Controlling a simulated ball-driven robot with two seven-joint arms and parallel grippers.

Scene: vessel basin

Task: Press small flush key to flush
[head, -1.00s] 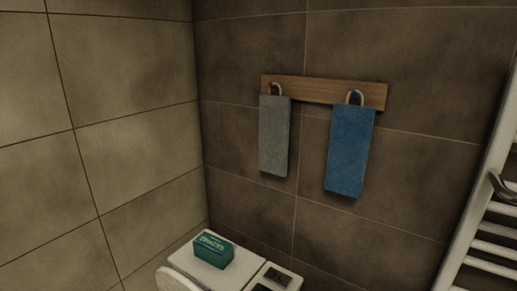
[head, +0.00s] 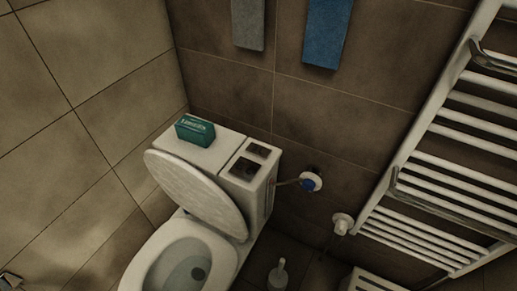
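A white toilet (head: 232,252) stands against the back wall with its lid (head: 196,190) raised and its bowl open. On the right part of the cistern top is a flush panel (head: 232,172) with two dark, square-like keys side by side. The smaller key (head: 258,150) is at the back right, and the larger key (head: 243,167) is at the front left. Nothing covers either key.
A green box (head: 195,130) sits on the cistern left of the keys. A blue-handled valve (head: 311,181) is on the wall to the right. A white towel radiator (head: 440,160) fills the right side. A toilet brush (head: 278,273) stands on the floor.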

